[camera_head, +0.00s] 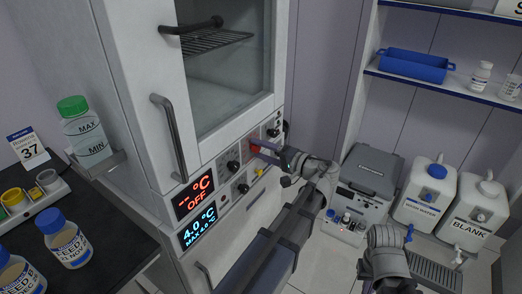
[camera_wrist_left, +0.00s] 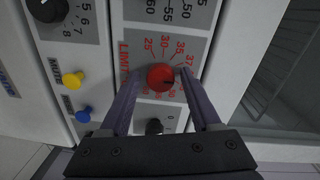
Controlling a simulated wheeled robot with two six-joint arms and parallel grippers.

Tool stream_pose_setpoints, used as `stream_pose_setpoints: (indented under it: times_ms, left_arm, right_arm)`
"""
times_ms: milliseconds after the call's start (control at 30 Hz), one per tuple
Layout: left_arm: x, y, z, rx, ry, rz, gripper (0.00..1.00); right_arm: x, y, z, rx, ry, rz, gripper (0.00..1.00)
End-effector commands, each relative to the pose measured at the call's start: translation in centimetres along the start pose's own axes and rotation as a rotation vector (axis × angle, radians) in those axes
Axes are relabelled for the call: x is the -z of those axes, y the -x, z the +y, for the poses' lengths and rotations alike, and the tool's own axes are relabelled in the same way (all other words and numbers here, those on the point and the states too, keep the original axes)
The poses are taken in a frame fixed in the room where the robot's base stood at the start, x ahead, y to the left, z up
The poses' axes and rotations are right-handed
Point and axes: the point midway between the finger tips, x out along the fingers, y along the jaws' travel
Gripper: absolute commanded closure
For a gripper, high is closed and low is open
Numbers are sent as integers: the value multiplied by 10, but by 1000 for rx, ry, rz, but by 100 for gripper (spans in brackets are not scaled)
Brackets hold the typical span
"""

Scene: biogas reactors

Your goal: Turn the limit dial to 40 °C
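The red limit dial (camera_wrist_left: 160,77) sits on a panel of the white cabinet, inside a ring of red numbers. The marks 25, 30, 35 and 37 show; several others are partly hidden by a finger. A dark mark on the knob points towards the lower right, but its exact reading is unclear. My left gripper (camera_wrist_left: 159,72) is open, with one finger on each side of the dial and small gaps visible. In the head view my left gripper (camera_head: 254,149) is at the panel and hides much of the dial. My right gripper is not visible; only a grey arm part shows.
A red display (camera_head: 194,194) reads "-- °C OFF"; a blue display (camera_head: 200,227) reads 4.0 °C. A black knob (camera_wrist_left: 154,127), a yellow button (camera_wrist_left: 73,78) and a blue button (camera_wrist_left: 83,114) are near the dial. Door handles (camera_head: 171,135) stick out. Canisters (camera_head: 427,192) stand right.

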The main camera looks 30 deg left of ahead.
Motion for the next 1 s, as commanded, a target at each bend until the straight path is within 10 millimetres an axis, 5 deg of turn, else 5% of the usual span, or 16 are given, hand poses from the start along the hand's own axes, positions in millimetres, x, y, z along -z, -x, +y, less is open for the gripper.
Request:
stream_pose_setpoints:
  times_ms: [367,733,1000]
  left_arm:
    - [0,4,0,1,0,2,26]
    - [1,60,0,0,0,4,26]
    - [0,78,0,1,0,1,26]
  right_arm:
    - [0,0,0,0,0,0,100]
    - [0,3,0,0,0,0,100]
    - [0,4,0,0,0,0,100]
